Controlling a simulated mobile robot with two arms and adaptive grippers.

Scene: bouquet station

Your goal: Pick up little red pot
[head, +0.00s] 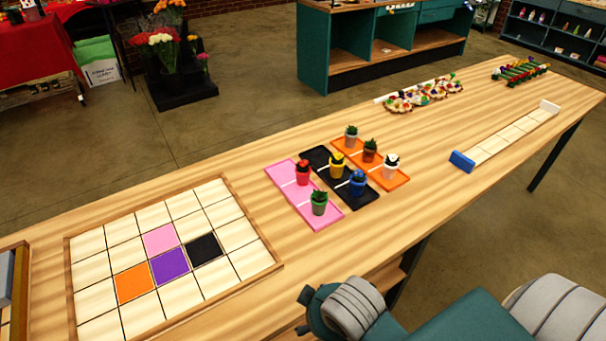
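The little red pot (303,177) stands upright on the far part of the pink tray (283,174), with a small dark plant in it. A yellow pot (337,171) and a blue pot (357,185) stand on the black tray (319,157) just to the right. Neither of my grippers shows in the head view. Only teal and grey arm links of mine show at the bottom right, apart from the pots.
An orange tray (349,146) holds grey, brown and white pots. A framed tile board (226,180) lies to the left on the wooden table (424,140). Flower pieces (425,93) lie farther back. A tiled strip with a blue end block (462,161) lies right.

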